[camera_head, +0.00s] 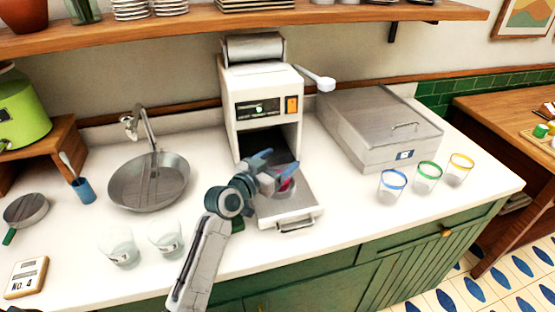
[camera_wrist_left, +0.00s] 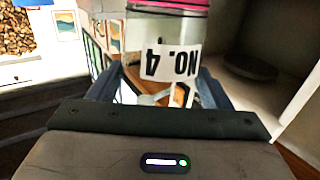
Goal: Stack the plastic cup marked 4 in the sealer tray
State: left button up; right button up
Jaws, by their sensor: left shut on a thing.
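My left gripper (camera_head: 270,166) is shut on a clear plastic cup with a pink rim (camera_head: 287,184). In the left wrist view the cup (camera_wrist_left: 150,38) sits between the fingers of the gripper (camera_wrist_left: 155,85), and its white label reads NO. 4, upside down in that picture. In the head view the gripper hides most of the cup. The sealer tray (camera_head: 300,216) is pulled out at the front of the white sealer (camera_head: 264,85). The cup is over or in the tray; I cannot tell whether it touches it. My right gripper is not in view.
Two clear labelled cups (camera_head: 118,248) stand at the front left, near a NO. 4 sign (camera_head: 27,277). Cups with blue (camera_head: 391,187), green and yellow rims stand at the right, before a steel box (camera_head: 375,130). A sink (camera_head: 150,183) lies left of the sealer.

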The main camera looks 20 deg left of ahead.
pick_arm(q)
jog(key=shift+f+b, duration=0.3)
jog(key=shift+b, duration=0.05)
jog(key=o, duration=1.1)
jog(key=shift+c, duration=0.2)
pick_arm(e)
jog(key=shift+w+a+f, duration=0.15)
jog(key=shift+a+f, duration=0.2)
pick_arm(q)
jog(key=shift+r, duration=0.15)
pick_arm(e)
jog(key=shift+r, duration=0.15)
pick_arm(q)
jog(key=shift+r+p, duration=0.25)
jog(key=shift+p, duration=0.2)
jog(key=b+v, duration=0.3)
jog(key=v, duration=0.9)
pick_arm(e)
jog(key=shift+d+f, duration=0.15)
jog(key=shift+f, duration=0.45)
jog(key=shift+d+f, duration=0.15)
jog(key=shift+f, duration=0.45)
